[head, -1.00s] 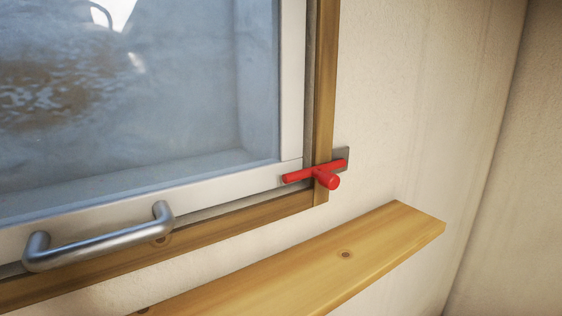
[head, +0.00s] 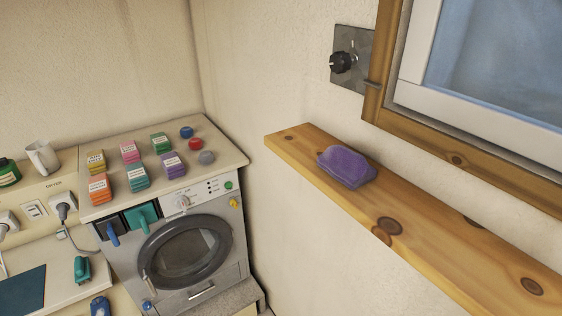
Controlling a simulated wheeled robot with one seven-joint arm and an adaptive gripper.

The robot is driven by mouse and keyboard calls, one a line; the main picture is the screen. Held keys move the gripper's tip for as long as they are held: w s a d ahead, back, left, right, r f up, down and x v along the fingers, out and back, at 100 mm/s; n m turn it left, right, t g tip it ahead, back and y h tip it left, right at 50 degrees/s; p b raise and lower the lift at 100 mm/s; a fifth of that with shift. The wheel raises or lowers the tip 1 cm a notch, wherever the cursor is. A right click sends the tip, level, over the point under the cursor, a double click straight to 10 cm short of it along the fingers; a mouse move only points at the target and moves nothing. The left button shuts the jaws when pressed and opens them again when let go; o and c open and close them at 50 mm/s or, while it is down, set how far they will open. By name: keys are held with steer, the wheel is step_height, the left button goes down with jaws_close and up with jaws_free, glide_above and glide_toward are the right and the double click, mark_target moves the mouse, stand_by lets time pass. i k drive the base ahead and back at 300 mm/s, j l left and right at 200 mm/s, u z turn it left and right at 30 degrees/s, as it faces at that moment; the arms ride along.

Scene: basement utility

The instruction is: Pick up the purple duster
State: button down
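The purple duster (head: 346,167) is a soft-looking purple block in the head view. It lies on the wooden shelf (head: 430,222) below the window, near the shelf's left end. Its whole top and front show, and nothing covers it. My gripper is not in view.
A wall plate with a black knob (head: 343,62) is above the shelf, beside the window frame (head: 385,65). A washing machine (head: 186,250) stands left, with several coloured blocks on its top (head: 212,140). The shelf is bare right of the duster.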

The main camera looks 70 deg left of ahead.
mark_target(350, 167)
steer(key=u, duration=2.35)
steer(key=i+j+z, duration=0.2)
steer(key=k+j, duration=0.1)
